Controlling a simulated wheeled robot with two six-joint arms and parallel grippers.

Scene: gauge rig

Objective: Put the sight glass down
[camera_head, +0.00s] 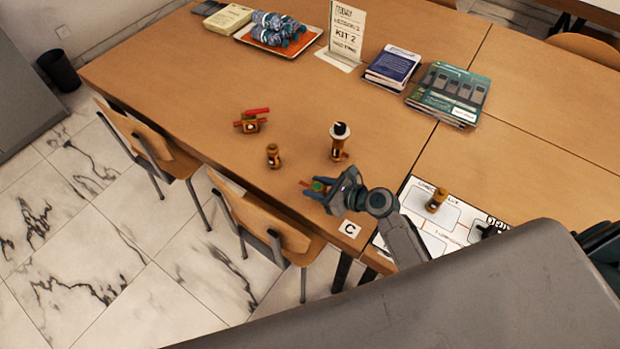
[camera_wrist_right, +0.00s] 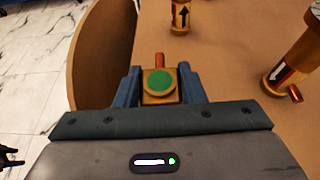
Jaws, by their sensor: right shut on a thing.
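My right gripper (camera_head: 312,187) is shut on a small brass piece with a green round face, which I take to be the sight glass (camera_head: 319,186). In the right wrist view the sight glass (camera_wrist_right: 159,84) sits between the two blue fingers (camera_wrist_right: 159,88), green face toward the camera, with a reddish stub beyond it. The gripper is near the table's front edge, by the card marked C. I cannot tell whether the sight glass touches the table. My left gripper is not in view.
Near the gripper stand a small brass fitting (camera_head: 273,156) and a taller brass piece (camera_head: 338,145) with a black-and-white top. A red-handled valve (camera_head: 250,124) lies farther left. A printed mat (camera_head: 425,228) on the right holds another brass fitting (camera_head: 436,201). Chairs line the front edge.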

